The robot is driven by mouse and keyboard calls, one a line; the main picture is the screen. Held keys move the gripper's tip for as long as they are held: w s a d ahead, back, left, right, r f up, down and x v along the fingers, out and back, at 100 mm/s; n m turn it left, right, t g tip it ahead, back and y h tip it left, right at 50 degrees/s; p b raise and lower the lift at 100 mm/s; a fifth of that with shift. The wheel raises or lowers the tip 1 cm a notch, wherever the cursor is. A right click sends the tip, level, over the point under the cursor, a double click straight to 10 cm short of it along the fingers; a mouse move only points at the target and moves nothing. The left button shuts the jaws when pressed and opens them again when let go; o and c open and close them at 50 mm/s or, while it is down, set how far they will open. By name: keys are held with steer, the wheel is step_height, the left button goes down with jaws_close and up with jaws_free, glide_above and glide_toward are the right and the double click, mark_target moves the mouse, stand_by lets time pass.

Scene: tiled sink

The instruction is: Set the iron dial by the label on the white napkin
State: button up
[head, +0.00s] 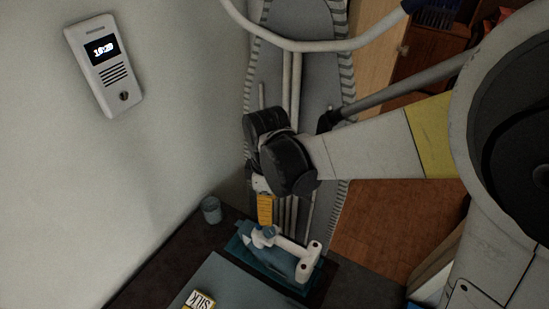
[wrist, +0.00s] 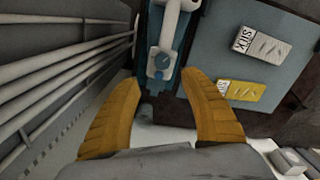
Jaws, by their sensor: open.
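The iron (head: 270,262), white and blue, lies on a teal base.
A yellow napkin (wrist: 245,91) with a small label lies beside the white one on a grey-blue board (wrist: 215,50). A small blue-grey cup (head: 211,210) stands by the wall. A grey ironing board (head: 325,80) and pale rails rise behind my gripper.

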mark_target(269, 229)
steer(key=f+b, duration=0.1)
steer(key=f, duration=0.2)
steer(key=f+b, duration=0.1)
steer(key=f, duration=0.3)
steer(key=f+b, duration=0.2)
steer(key=f, duration=0.1)
steer(key=shift+s+f, duration=0.2)
steer(key=shift+s, duration=0.1)
jaws_close()
